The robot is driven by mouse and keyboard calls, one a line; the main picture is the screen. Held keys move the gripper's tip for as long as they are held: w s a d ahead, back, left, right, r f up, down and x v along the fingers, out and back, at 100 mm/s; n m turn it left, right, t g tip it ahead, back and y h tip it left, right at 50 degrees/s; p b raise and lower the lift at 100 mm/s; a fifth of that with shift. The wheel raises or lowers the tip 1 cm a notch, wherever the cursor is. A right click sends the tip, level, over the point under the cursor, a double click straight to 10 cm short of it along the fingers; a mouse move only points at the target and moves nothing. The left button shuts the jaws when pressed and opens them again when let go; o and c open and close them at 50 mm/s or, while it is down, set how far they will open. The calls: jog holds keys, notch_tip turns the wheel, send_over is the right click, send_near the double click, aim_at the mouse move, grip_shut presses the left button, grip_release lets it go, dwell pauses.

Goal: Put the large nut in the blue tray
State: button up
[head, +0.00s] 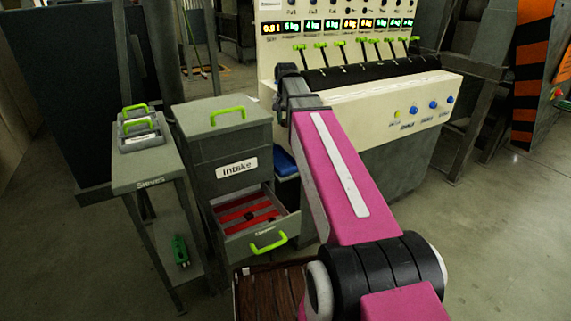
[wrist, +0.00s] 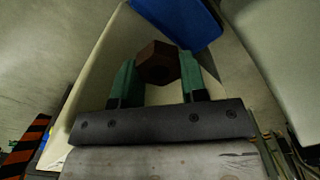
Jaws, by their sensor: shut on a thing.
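The large nut (wrist: 158,62), a dark reddish-brown hexagonal piece, is between the two green fingers of my gripper (wrist: 158,75) in the wrist view. The fingers are shut on its sides. The blue tray (wrist: 185,18) shows at the top of the wrist view, past the nut and apart from it in the picture. In the head view the blue tray (head: 286,163) shows only in part, beside the Intake cabinet and behind my pink arm. My gripper and the nut are hidden in the head view.
The grey Intake cabinet (head: 222,150) has its lower drawer (head: 290,222) open, with red strips inside. A Sieves table (head: 125,180) stands left of it. The cream machine panel (head: 350,115) with green levers is behind my arm. Floor at the right is clear.

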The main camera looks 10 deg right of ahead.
notch_tip(320, 180, down, 20)
jog(key=shift+f, duration=0.15)
dwell(0.6)
jog(key=shift+f, duration=0.1)
jog(key=o, duration=0.6)
notch_tip(320, 180, up, 12)
jog(key=shift+r, duration=0.15)
dwell(0.5)
